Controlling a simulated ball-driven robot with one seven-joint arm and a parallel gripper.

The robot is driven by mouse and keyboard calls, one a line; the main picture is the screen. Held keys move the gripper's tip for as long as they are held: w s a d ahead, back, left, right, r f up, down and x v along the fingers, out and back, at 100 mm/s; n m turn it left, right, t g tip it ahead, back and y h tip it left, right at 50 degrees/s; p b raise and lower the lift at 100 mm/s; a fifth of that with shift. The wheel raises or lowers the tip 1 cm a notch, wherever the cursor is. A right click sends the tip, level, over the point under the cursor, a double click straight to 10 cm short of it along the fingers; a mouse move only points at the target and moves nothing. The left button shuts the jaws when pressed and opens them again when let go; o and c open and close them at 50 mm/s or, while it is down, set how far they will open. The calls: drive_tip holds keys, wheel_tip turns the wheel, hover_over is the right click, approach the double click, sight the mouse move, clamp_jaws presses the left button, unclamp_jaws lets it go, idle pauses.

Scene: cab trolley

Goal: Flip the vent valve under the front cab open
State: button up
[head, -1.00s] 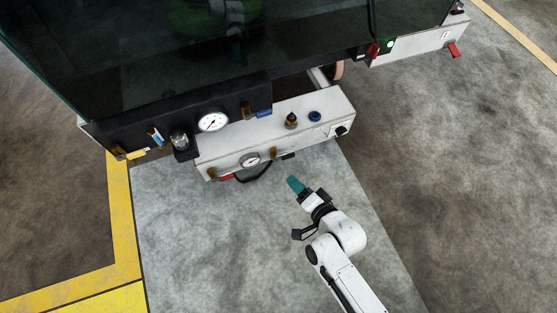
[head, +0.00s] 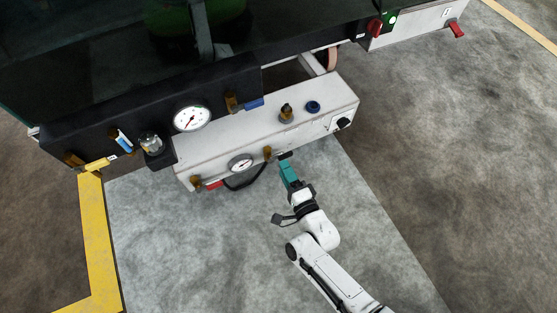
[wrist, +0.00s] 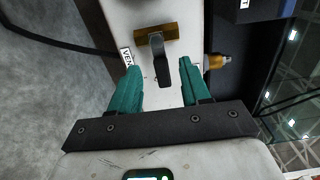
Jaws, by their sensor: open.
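The vent valve has a brass body (wrist: 156,34) with a dark lever handle (wrist: 161,70), beside a label reading "VE…" (wrist: 127,57) in the wrist view. In the head view its brass body (head: 268,153) is on the front face of the white box under the front cab, and the dark handle (head: 285,155) points right along the box. My gripper (head: 289,166) is open and empty at this handle. In the wrist view the teal fingers of my gripper (wrist: 160,68) stand on either side of the handle, with visible gaps. Actual contact is not visible.
The white box (head: 335,95) also carries a gauge (head: 240,162), a red-handled valve (head: 212,185), a black knob (head: 343,123) and a hanging black hose (head: 243,184). A larger gauge (head: 192,118) is on the dark beam. The grey floor in front is clear.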

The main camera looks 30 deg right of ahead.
sight(279, 160)
drive_tip(key=shift+w+b, duration=0.5)
drive_tip(key=shift+w, duration=2.05)
drive_tip(key=shift+c, duration=0.4)
clamp_jaws()
